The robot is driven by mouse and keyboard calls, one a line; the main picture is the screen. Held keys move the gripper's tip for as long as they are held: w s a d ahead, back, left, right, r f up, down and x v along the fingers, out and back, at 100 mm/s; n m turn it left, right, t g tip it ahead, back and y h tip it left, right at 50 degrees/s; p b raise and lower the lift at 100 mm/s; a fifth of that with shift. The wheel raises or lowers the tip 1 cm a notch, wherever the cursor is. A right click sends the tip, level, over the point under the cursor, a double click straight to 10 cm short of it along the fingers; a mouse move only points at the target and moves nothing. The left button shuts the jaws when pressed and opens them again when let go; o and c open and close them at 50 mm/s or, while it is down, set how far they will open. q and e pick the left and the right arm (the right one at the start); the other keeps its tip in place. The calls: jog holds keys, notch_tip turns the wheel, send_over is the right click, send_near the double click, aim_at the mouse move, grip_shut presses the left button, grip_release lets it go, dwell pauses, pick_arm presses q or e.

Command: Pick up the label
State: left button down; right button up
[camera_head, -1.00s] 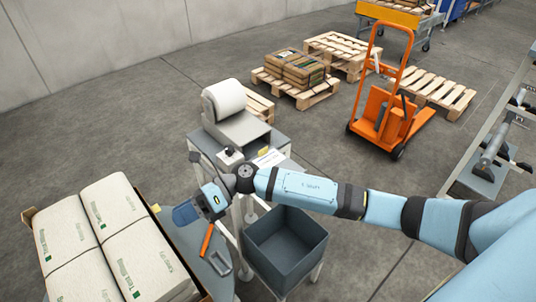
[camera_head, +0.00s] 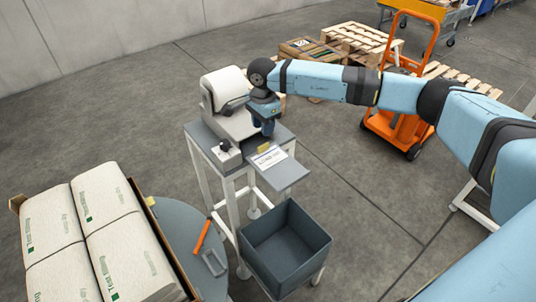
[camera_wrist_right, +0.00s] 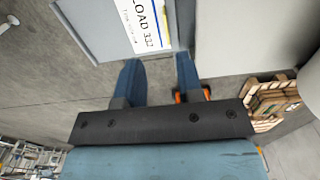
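The label (camera_head: 269,157) is a white sheet with dark print, lying on the grey shelf (camera_head: 292,176) at the front of the printer stand. My right gripper (camera_head: 265,128) points down beside the label printer, just behind the label. In the right wrist view my right gripper (camera_wrist_right: 158,78) has its two blue fingers apart, with nothing between them. It does not touch the label. My left gripper is out of view.
The label printer (camera_head: 222,90) with its white roll stands close to my right gripper. A dark grey bin (camera_head: 284,248) is below the shelf. An orange-handled tool (camera_head: 202,236) lies on the round table left of it. Stacked sacks (camera_head: 120,235) are at left.

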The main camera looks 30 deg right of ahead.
aim_at(263, 145)
notch_tip(263, 145, down, 4)
jog(key=shift+f, duration=0.1)
jog(key=f, duration=0.3)
jog(key=w+f+p, duration=0.1)
jog(key=f, duration=0.1)
jog(key=shift+d, duration=0.2)
jog(key=shift+c, duration=0.2)
grip_shut()
